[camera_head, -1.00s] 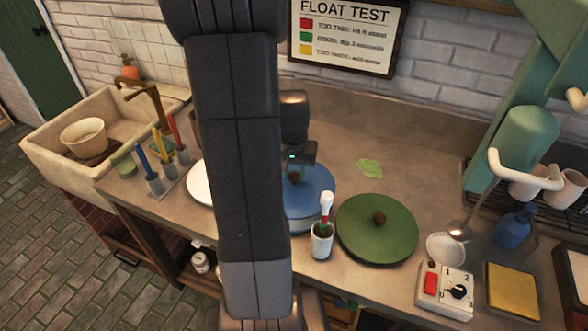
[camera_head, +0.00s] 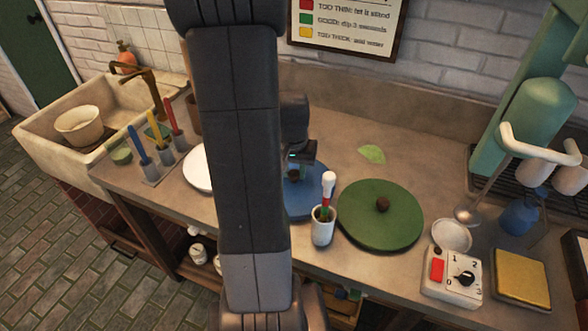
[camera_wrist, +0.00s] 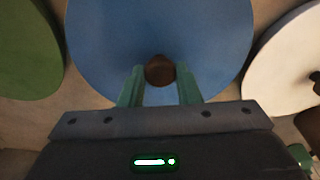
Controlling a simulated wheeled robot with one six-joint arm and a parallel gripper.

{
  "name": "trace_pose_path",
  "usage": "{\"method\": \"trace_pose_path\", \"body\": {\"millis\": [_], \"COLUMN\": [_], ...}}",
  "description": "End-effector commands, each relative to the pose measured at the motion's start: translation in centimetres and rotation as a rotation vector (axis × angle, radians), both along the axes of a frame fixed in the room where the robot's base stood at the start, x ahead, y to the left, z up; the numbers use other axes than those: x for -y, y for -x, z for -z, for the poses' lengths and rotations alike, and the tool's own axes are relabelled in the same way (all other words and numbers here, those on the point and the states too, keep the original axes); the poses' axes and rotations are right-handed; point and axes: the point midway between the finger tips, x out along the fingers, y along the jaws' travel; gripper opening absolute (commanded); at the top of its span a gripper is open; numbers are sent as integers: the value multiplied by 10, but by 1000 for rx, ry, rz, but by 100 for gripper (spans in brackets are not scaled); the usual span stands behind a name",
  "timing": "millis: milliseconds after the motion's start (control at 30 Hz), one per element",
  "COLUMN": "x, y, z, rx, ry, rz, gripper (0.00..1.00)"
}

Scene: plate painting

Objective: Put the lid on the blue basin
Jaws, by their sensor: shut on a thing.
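A blue round lid (camera_head: 306,203) with a brown knob (camera_wrist: 160,70) is below my gripper, partly behind my arm in the head view. It also fills the middle of the wrist view (camera_wrist: 100,45). My gripper (camera_wrist: 160,85) has its teal fingers on both sides of the knob, shut on it. The same gripper shows in the head view (camera_head: 297,170). The blue basin cannot be told apart from the lid, so whether the lid rests on it or hangs above it is unclear.
A green lid (camera_head: 365,220) with a brown knob lies to the right. A white lid (camera_head: 195,170) is at the left, partly behind my arm. A control box (camera_head: 450,280) is farther right.

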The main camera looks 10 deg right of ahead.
Motion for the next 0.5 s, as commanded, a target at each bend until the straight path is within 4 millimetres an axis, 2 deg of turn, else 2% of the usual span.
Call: {"method": "trace_pose_path", "body": {"millis": [433,467,500], "x": [0,0,0], "y": [0,0,0], "z": [2,2,2], "rx": [1,1,1], "ry": [0,0,0], "rz": [0,0,0], "gripper": [0,32,40]}}
